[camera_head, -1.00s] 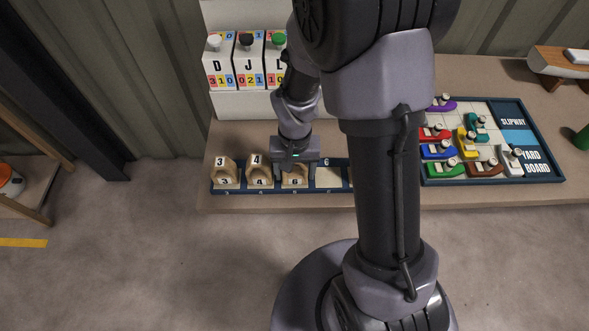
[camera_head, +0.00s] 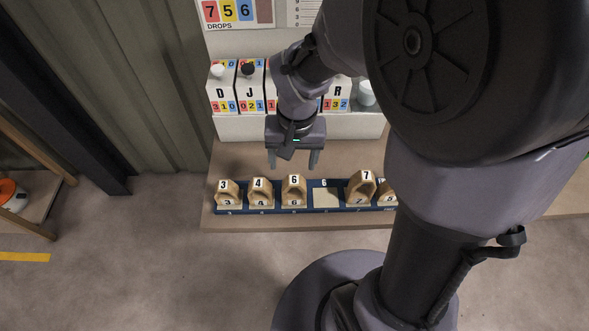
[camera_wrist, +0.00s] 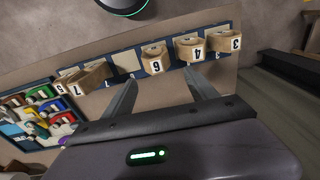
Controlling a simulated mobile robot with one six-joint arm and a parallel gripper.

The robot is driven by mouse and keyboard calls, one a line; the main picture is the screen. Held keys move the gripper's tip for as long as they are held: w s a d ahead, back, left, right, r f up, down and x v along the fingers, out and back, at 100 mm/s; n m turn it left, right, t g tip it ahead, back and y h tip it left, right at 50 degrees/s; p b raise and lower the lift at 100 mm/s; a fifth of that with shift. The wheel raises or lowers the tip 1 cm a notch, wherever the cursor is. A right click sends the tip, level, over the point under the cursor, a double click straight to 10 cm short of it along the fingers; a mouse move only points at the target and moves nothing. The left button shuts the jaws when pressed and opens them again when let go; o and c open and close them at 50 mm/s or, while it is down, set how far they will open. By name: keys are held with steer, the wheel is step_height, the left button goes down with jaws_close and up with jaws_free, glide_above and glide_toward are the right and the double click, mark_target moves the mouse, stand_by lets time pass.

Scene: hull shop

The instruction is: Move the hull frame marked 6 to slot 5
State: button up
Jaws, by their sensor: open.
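The hull frame marked 6 (camera_head: 293,190) is a wooden arch standing upright in the third place from the left of the blue rack (camera_head: 250,211), between frame 4 and an empty slot. The slot number in front of it is too small to read surely. My gripper (camera_head: 293,166) is open and empty, directly above frame 6 and apart from it. In the wrist view, frame 6 (camera_wrist: 154,60) shows just beyond and between the open fingers (camera_wrist: 160,76). The empty slot (camera_head: 325,198) right of frame 6 has a 6 behind it.
Frames marked 3 (camera_head: 228,194) and 4 (camera_head: 260,193) stand to the left. Frame 7 (camera_head: 361,188) looks slightly askew right of the empty slot. Another frame (camera_head: 387,194) is partly hidden by my arm. Lettered boxes (camera_head: 222,90) stand behind; the slipway board (camera_wrist: 40,110) is beside the rack.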

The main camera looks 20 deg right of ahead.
steer(key=s+a+r+t+y, duration=0.1)
steer(key=s+a+r+t, duration=0.2)
steer(key=s+r, duration=0.9)
step_height(320, 180, up, 3)
steer(key=shift+a+f+m+t+y, duration=0.2)
steer(key=shift+m+t+y, duration=0.15)
steer(key=shift+t, duration=0.65)
steer(key=shift+s, duration=0.15)
